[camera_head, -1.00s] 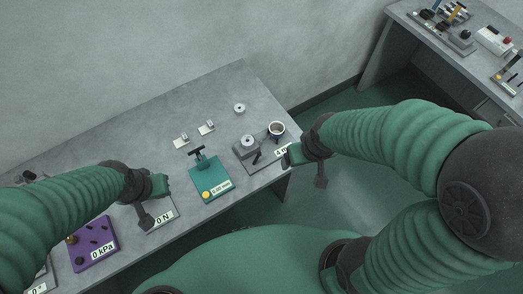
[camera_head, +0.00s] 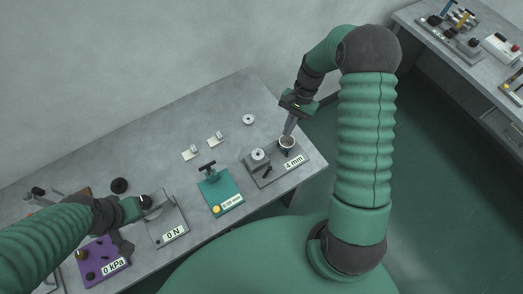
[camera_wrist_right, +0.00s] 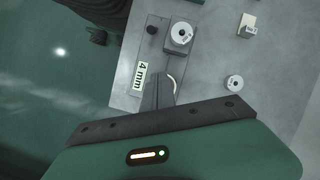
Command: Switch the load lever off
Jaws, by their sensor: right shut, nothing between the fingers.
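My right gripper (camera_head: 288,131) is shut and empty, its fingers pointing down beside a round cup (camera_head: 287,143) at the right of the grey "4 mm" station (camera_head: 277,177). In the right wrist view the shut fingers (camera_wrist_right: 160,80) partly cover the cup's pale rim (camera_wrist_right: 173,82); I cannot tell whether they touch it. A small dark handle (camera_head: 267,171) stands at the station's front, with a dark knob (camera_wrist_right: 152,30) in the wrist view. No part is marked as the load lever. My left gripper (camera_head: 148,203) is over the grey "0 N" station (camera_head: 173,239); its jaws are unclear.
A teal station (camera_head: 220,194) with a black T-handle and yellow button stands between the grey ones. A purple "0 kPa" box (camera_head: 108,268) is at left. Two small pale blocks and a white ring (camera_head: 249,119) lie behind. A second bench (camera_head: 420,20) is far right.

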